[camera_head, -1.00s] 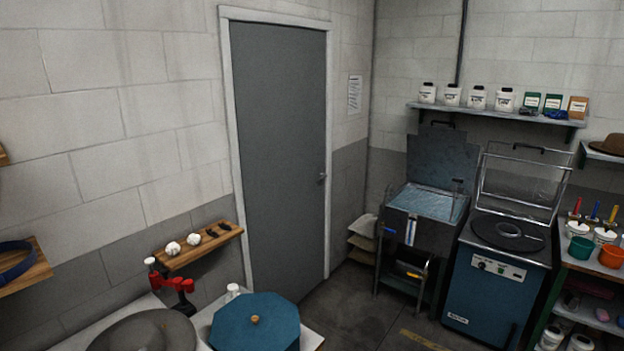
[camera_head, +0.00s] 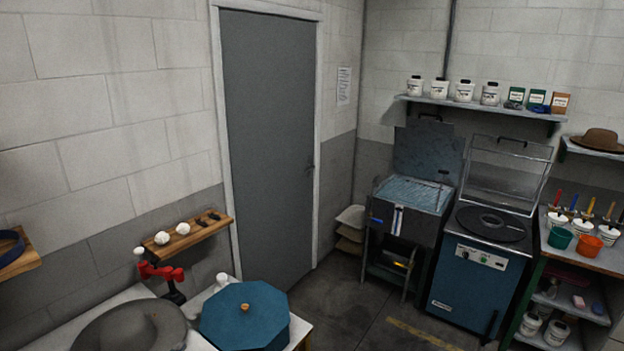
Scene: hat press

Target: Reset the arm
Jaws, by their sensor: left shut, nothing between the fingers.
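I see neither of my arms nor my grippers in the head view. A blue octagonal lidded box (camera_head: 245,314) with a small wooden knob sits on the pale table at the bottom. A dark grey, round, dished piece (camera_head: 130,327) lies to its left, cut off by the lower edge. A red and black clamp-like fixture (camera_head: 160,271) with a white knob stands behind them.
A closed grey door (camera_head: 268,150) is in the wall. A steel basin unit (camera_head: 405,215) and a blue machine with a raised wire-frame lid (camera_head: 468,280) stand right of centre. A cart (camera_head: 520,300) holds pots and brushes. The floor between table and machines is clear.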

